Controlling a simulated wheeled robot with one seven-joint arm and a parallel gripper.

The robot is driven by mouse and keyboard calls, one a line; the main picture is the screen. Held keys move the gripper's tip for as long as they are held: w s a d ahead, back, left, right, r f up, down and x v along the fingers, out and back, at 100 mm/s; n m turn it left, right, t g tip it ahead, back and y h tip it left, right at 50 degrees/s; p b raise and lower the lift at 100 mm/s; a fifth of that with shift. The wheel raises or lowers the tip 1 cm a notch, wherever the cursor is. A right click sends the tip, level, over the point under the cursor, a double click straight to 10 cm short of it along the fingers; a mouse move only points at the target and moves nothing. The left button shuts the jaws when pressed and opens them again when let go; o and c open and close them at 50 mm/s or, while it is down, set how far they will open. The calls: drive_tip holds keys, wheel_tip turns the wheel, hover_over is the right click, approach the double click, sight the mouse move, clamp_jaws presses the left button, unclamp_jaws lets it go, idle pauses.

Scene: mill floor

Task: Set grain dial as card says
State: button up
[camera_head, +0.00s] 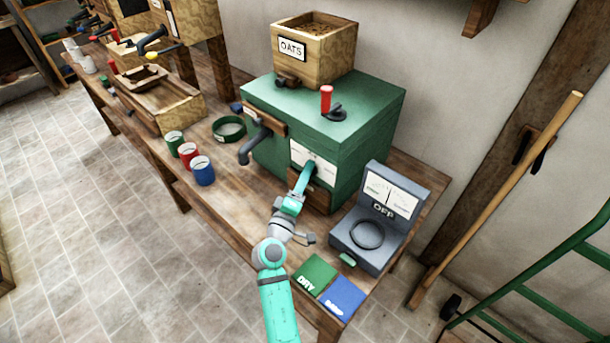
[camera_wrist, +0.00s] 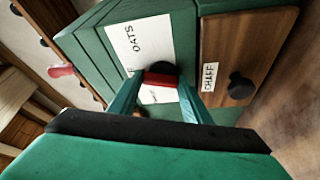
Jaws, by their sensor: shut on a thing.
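The green mill (camera_head: 350,125) stands on the bench, with a white dial plate (camera_head: 325,168) on its front. In the wrist view the plate (camera_wrist: 130,42) reads OATS on one part; its other wording is partly hidden or unreadable. My gripper (camera_head: 307,170) reaches the plate from the front. In the wrist view my gripper (camera_wrist: 160,82) is shut on the grain dial (camera_wrist: 160,79), whose red part shows between the fingers with black behind it. Where the dial points cannot be told. The wooden hopper (camera_head: 316,52) on the mill carries an OATS card (camera_head: 290,47).
A CHAFF drawer (camera_wrist: 243,60) with a black knob is beside the plate. A grey scale (camera_head: 378,218), a green mat (camera_head: 316,277) and a blue mat (camera_head: 343,296) are at right. Red (camera_head: 188,156), blue (camera_head: 203,171) and green (camera_head: 174,142) cups stand left.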

drive_tip(key=m, duration=0.2)
drive_tip(key=m+h, duration=0.1)
drive_tip(key=m, duration=0.1)
drive_tip(key=shift+f+t+h, duration=0.2)
drive_tip(key=shift+t+h, duration=0.1)
drive_tip(key=shift+t, duration=0.1)
drive_tip(key=shift+f+m+h, duration=0.1)
drive_tip(key=shift+m+h, duration=0.5)
drive_tip(key=shift+m, duration=0.85)
drive_tip(key=shift+f+m+h, duration=0.1)
drive_tip(key=shift+m+h, duration=0.5)
drive_tip(key=shift+m, duration=0.85)
drive_tip(key=shift+m+g, duration=0.3)
drive_tip(key=o, duration=1.1)
drive_tip(key=shift+r+h, duration=0.1)
drive_tip(key=shift+h, duration=0.2)
